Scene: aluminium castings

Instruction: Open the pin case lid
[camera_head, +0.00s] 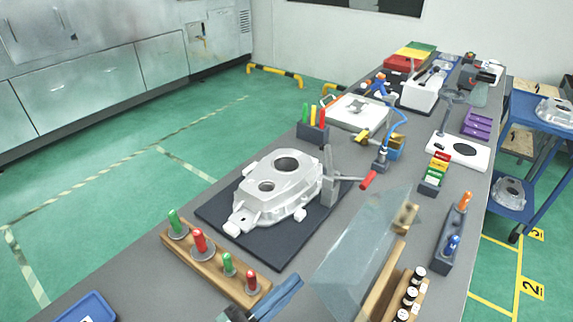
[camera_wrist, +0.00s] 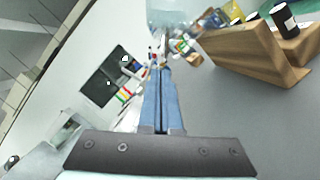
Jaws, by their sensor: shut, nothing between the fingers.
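The pin case (camera_head: 408,290) is wooden and stands at the front right of the bench, with several dark, white-topped pins in it. Its clear lid (camera_head: 360,255) is a translucent panel standing raised and tilted on the left side of the case. In the wrist view the wooden case (camera_wrist: 255,48) is at the upper right, and part of the clear lid (camera_wrist: 175,10) shows at the top edge. My gripper (camera_head: 296,279) has blue fingers, shut and empty, left of the lid. Its fingers also show in the wrist view (camera_wrist: 160,72), apart from the wood.
A wooden rack (camera_head: 215,268) with red and green handled plugs lies left of my gripper. A casting (camera_head: 275,185) sits on a dark mat behind it, beside a red-handled clamp (camera_head: 368,180). A grey block (camera_head: 452,235) with orange and blue pieces stands right of the case.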

